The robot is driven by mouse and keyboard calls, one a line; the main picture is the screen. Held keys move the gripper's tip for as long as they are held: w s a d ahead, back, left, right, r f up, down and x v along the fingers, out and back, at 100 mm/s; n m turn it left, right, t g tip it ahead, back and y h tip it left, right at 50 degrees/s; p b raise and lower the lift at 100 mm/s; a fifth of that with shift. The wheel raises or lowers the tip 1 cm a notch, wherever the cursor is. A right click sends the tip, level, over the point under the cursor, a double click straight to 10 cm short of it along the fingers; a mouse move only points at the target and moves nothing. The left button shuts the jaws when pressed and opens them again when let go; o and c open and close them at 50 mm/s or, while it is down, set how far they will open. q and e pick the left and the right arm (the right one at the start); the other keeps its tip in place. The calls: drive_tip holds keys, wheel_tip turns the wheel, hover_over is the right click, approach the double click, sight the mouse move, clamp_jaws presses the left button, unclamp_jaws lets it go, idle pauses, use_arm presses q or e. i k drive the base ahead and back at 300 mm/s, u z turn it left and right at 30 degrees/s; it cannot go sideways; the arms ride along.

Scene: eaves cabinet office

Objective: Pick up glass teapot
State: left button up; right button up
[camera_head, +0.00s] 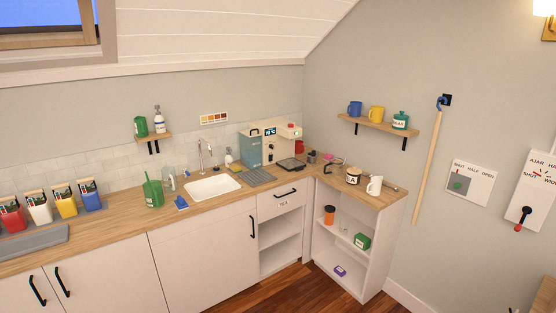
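I cannot clearly make out a glass teapot in the head view. A small clear, glass-like vessel (169,179) stands on the wooden counter (120,222), between a green can-shaped container (153,193) and the sink. It is too small to tell whether it is a teapot. A white jug or kettle (374,186) stands on the right counter section, beside a white jar (353,176) with dark lettering. Neither of my grippers is in view.
A white sink (212,187) and a coffee machine (268,144) are on the counter. Several coloured bins (66,201) stand at the left. Wood floor (285,290) is clear in front.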

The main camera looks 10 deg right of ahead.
sight(336, 164)
drive_tip(key=z, duration=0.45)
drive_tip(key=i, duration=2.6)
drive_tip(key=z, duration=0.05)
